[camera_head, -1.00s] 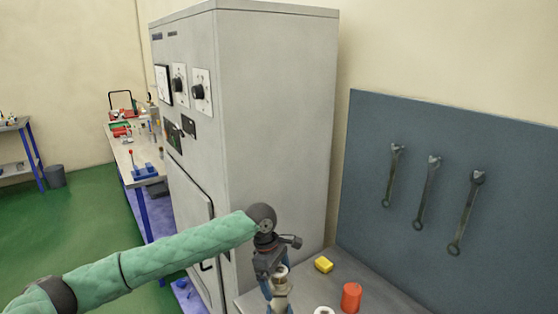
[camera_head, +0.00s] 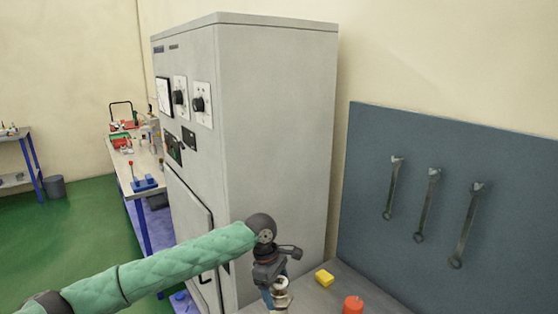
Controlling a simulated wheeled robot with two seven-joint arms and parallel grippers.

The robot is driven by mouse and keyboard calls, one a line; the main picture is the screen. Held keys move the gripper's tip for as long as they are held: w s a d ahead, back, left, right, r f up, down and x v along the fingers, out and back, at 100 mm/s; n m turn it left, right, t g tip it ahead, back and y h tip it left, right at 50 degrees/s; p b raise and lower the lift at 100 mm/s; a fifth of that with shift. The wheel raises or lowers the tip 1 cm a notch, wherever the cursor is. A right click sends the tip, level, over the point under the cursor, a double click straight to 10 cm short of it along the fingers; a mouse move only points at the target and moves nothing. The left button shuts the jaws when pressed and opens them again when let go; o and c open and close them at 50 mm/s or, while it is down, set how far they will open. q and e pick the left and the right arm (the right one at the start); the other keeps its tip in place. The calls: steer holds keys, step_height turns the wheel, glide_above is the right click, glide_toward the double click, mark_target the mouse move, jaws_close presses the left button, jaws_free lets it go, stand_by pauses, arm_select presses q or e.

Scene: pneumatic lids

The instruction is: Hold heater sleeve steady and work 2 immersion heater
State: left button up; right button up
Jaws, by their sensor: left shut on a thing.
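My left gripper (camera_head: 277,292) hangs over the grey bench at the bottom of the head view, at the end of my green-sleeved left arm. It is shut on a small pale metallic piece (camera_head: 280,285), which is partly hidden by the fingers and cut by the lower frame edge. I cannot tell whether this piece is the heater sleeve or an immersion heater. My right gripper is not in view.
A tall grey cabinet (camera_head: 275,130) stands close behind. A blue-grey board (camera_head: 450,190) with three wrenches rises at the right.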

arm_select(q)
steer(key=shift+r, duration=6)
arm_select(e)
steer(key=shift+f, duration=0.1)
arm_select(q)
step_height(320, 180, up, 5)
steer(key=shift+f, duration=0.15)
stand_by(0.3)
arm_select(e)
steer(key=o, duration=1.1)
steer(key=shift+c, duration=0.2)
arm_select(q)
steer(key=shift+w, duration=0.1)
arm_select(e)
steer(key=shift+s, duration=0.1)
